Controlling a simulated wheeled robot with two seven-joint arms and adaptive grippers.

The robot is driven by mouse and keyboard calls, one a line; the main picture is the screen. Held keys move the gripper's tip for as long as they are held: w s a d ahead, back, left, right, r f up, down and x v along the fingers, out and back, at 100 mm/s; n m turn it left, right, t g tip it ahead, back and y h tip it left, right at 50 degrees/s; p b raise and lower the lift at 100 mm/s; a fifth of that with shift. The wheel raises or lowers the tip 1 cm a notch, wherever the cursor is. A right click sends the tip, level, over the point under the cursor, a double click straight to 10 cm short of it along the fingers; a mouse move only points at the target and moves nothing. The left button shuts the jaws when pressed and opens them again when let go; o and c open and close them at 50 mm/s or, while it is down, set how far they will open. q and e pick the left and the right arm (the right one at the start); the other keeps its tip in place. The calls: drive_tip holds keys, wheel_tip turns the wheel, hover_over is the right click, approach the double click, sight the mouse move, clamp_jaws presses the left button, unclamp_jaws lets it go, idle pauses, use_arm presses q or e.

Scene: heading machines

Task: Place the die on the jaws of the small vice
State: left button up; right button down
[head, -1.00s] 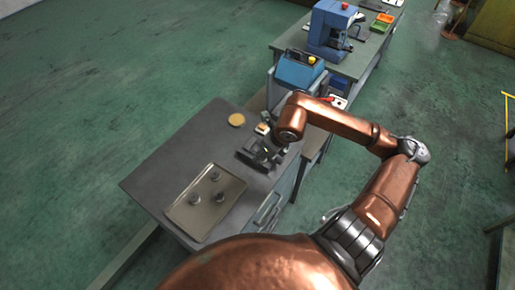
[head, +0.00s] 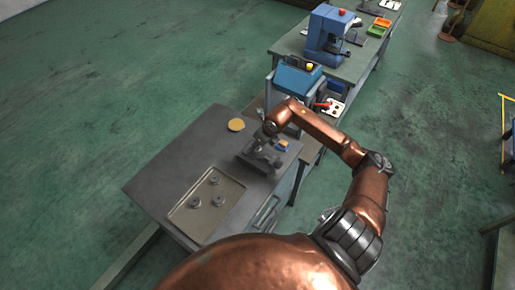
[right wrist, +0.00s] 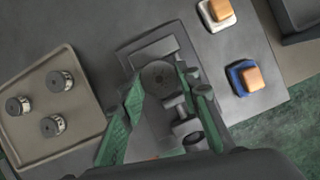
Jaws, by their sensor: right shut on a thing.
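The die (right wrist: 158,75) is a dark round disc with a small centre hole, seen from above in the right wrist view. My right gripper (right wrist: 160,76) has green fingers shut on it, one on each side. The small vice (right wrist: 182,112) is grey metal and lies below and around the die in this view. The gap between die and jaws cannot be judged. In the head view, the vice (head: 258,163) stands on the bench and my right gripper (head: 262,138) is over its far part; the die is hidden there. My left gripper is not in view.
A tray (head: 226,207) with three short metal cylinders (right wrist: 53,125) lies left of the vice. A blue block with an orange pad (right wrist: 244,79) and a white one (right wrist: 217,14) sit to its right. A yellow disc (head: 236,125) lies behind. Bare bench top (head: 170,165) is left.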

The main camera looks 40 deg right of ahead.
sight(258, 148)
drive_tip(key=shift+w+f, duration=0.2)
wheel_tip(258, 148, down, 3)
drive_tip(key=shift+d+p, duration=0.1)
drive_tip(key=shift+p, duration=0.65)
drive_tip(key=shift+f, duration=0.15)
drive_tip(key=shift+f, duration=0.1)
drive_tip(key=c, duration=1.4)
unclamp_jaws()
drive_tip(key=shift+c, duration=0.2)
drive_tip(key=shift+s+r, duration=0.1)
drive_tip(key=shift+r, duration=0.25)
drive_tip(key=b+v, duration=0.2)
drive_tip(key=v, duration=0.9)
drive_tip(key=shift+r+b, duration=0.25)
drive_tip(key=shift+b, duration=0.1)
